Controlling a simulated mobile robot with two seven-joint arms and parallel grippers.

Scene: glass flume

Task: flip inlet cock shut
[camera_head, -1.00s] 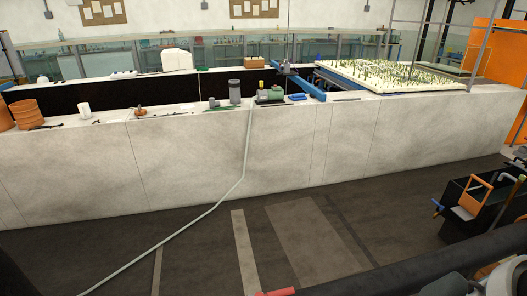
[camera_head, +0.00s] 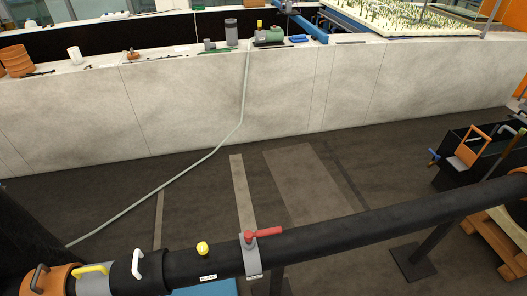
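A black pipe (camera_head: 365,224) crosses the lower part of the head view, rising to the right. A grey collar (camera_head: 251,259) on it carries a valve with a red lever handle (camera_head: 264,235). The lever points right, roughly along the pipe. A yellow knob (camera_head: 202,248) stands on the pipe left of the valve, above a small white label (camera_head: 208,278) too small to read. Further left are a white handle (camera_head: 137,264), a yellow handle (camera_head: 91,269) and a dark handle on an orange fitting (camera_head: 50,279). Neither of my grippers shows.
A long pale wall (camera_head: 200,105) with tools and a green pump (camera_head: 270,35) on top runs behind the pipe. A pale hose (camera_head: 190,166) hangs to the dark floor. A black bin (camera_head: 470,160) with an orange-handled item stands at the right. The floor between pipe and wall is mostly clear.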

